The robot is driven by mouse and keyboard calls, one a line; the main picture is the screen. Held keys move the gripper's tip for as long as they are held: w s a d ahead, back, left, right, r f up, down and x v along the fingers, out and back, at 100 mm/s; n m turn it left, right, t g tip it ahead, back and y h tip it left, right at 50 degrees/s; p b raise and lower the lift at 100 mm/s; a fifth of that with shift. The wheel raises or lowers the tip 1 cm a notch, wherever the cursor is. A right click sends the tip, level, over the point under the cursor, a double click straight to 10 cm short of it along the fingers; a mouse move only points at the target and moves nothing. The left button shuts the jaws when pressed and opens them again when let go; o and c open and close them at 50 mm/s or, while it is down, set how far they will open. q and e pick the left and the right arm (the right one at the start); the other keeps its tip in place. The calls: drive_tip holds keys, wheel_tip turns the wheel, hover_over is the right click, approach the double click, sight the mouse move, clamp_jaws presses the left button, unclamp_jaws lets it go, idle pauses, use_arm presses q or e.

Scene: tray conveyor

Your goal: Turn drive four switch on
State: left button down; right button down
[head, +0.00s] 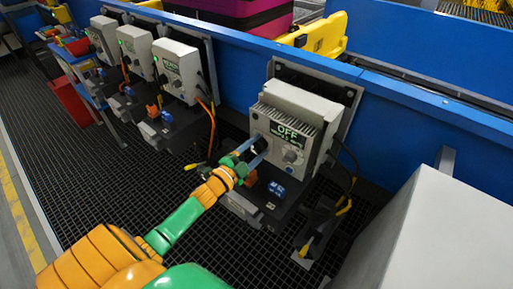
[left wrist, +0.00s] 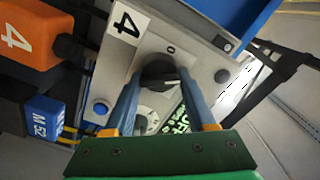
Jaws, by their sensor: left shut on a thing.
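The drive four box (head: 292,122) is a grey finned unit on the blue rail. Its screen (head: 288,134) reads OFF. In the left wrist view a label with a 4 (left wrist: 124,24) sits beside a dark round switch knob (left wrist: 158,70), with a 0 mark near it. My left gripper (head: 254,153) reaches the left part of the box's front. In the left wrist view its two blue fingers (left wrist: 158,84) stand on either side of the knob and are shut on it. The knob is mostly hidden in the head view. My right gripper is not in view.
A second knob (head: 290,156) sits on the box's front. An orange block (left wrist: 32,40) marked 4 and a blue block (left wrist: 44,118) are close by. Similar drive boxes (head: 178,68) line the rail to the left. A large pale grey block (head: 435,235) stands at right.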

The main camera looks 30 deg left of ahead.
use_arm(q)
drive_tip(key=m+b, duration=0.1)
drive_tip(key=m, duration=0.5)
drive_tip(key=shift+f, duration=0.1)
drive_tip(key=shift+m, duration=0.4)
idle(0.3)
drive_tip(key=shift+c, duration=1.1)
unclamp_jaws()
drive_tip(key=s, duration=0.7)
drive_tip(key=shift+a+b, duration=0.25)
drive_tip(key=shift+b, duration=0.05)
